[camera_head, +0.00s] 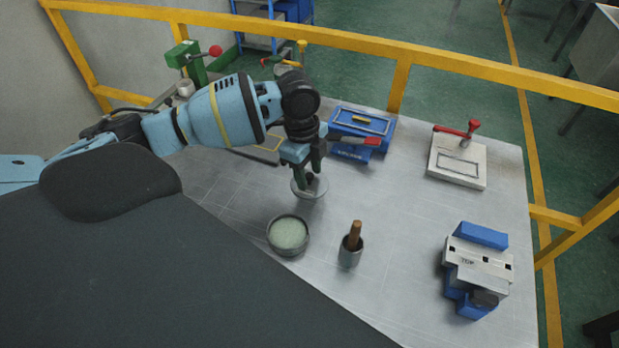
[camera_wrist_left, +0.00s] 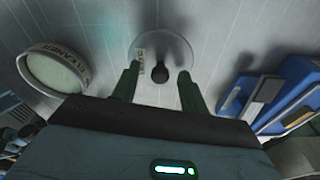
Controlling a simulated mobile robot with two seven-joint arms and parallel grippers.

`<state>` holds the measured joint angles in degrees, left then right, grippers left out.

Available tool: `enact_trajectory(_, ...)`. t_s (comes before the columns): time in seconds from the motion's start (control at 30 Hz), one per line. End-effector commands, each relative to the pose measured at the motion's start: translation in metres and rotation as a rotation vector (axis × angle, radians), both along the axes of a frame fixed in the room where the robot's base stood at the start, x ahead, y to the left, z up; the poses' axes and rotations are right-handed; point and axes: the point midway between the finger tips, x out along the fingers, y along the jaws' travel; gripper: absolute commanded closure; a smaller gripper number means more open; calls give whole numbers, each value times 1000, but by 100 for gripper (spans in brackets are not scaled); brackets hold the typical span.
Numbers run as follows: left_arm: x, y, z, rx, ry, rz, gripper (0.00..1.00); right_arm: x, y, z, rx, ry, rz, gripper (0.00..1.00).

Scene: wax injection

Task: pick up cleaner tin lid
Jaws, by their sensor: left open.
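The cleaner tin lid (camera_head: 308,191) is a round grey disc with a dark knob, lying on the table behind the open cleaner tin. My left gripper (camera_head: 313,172) is open just above it, pointing down. In the left wrist view the lid (camera_wrist_left: 147,45) lies beyond the fingertips, and its dark knob (camera_wrist_left: 160,70) shows between the two green fingers of the gripper (camera_wrist_left: 158,78). The cleaner tin (camera_head: 288,235), with pale green contents, stands in front of the lid; it also shows in the left wrist view (camera_wrist_left: 55,72). My right gripper is in neither view.
A small cup (camera_head: 350,252) with a wooden-handled tool stands right of the tin. A blue device with a red handle (camera_head: 362,130) is behind the gripper. A white block with a red lever (camera_head: 457,160) and a blue-white device (camera_head: 478,268) stand right. A yellow rail (camera_head: 400,82) runs behind the table.

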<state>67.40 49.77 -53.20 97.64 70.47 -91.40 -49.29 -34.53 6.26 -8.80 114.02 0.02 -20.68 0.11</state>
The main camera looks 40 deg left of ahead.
Motion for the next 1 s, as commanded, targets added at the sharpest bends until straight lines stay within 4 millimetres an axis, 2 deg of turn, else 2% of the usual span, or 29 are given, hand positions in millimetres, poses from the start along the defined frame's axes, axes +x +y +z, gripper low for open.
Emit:
enact_trajectory(0.1,0,0,0,0,0,0,56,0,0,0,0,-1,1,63)
enact_trajectory(0.43,0,0,1,0,0,0,99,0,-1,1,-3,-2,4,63)
enact_trajectory(0.77,0,0,3,0,-1,0,100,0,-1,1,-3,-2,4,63)
enact_trajectory(1.0,0,0,21,-2,-2,-1,100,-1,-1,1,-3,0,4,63)
